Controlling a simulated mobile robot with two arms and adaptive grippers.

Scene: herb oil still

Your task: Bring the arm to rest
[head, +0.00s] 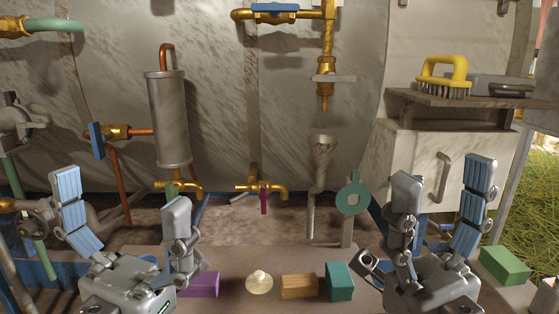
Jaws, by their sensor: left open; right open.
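My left gripper (120,220) is at the lower left of the head view. Its fingers stand upright and spread apart, with nothing between them. My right gripper (439,210) is at the lower right, also with its fingers upright, apart and empty. Both are in front of the still (225,140), and neither is seen gripping anything. Their wrists and the arms below are mostly cut off by the bottom edge of the view.
Between the grippers, a purple block (204,284), a pale round knob (259,281), a wooden block (299,286) and a teal block (340,281) sit on a low surface. A green block (504,265) lies right. A yellow-handled brush (444,75) rests on a shelf (470,99). Brass pipes and valves (262,187) project from behind.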

